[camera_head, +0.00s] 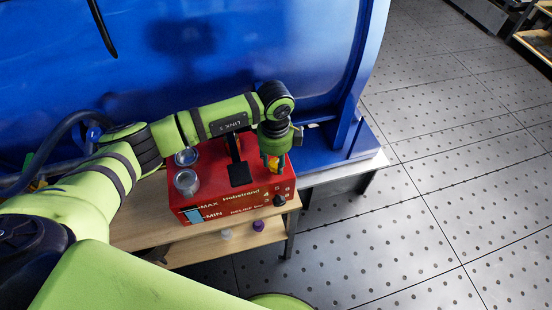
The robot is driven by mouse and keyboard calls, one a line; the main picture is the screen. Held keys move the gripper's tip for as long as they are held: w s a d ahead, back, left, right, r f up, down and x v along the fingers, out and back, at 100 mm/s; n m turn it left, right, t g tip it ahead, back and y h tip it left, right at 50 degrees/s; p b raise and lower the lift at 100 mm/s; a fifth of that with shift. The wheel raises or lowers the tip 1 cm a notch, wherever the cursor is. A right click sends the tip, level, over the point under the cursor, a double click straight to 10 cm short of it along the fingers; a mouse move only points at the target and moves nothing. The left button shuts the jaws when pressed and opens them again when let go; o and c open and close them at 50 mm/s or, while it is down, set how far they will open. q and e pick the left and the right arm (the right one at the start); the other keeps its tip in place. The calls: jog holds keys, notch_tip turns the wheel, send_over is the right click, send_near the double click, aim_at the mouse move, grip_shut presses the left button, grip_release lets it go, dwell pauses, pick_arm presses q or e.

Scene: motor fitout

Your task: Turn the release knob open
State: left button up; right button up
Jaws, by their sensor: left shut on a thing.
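The red pump box (205,212) stands on a wooden bench, with "Hobstrand", "MAX" and "MIN" lettering on its front. A black round knob (280,200) sits at the right of that front face, beside small lettering that seems to read "RELEASE". My left gripper (272,164) points down at the right end of the box top, above and behind the black knob and apart from it. It is shut on a yellow-orange part (272,161), mostly hidden by the fingers. My right gripper is not in view.
A black lever (240,173) and metal caps (186,181) stand on the box top. A big blue housing (210,50) rises behind. Grey floor (430,170) at right is clear.

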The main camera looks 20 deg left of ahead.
aim_at(273, 162)
pick_arm(q)
jog(key=o, duration=1.1)
jog(key=shift+w+a+r, duration=0.2)
jog(key=shift+w+a, duration=0.05)
jog(key=shift+o, duration=0.2)
jog(key=shift+s+f, duration=0.1)
jog(key=shift+f, duration=0.05)
jog(key=shift+d+r, duration=0.1)
jog(key=shift+r, duration=0.35)
notch_tip(273, 162, up, 11)
jog(key=shift+a, duration=0.2)
jog(key=shift+r, duration=0.1)
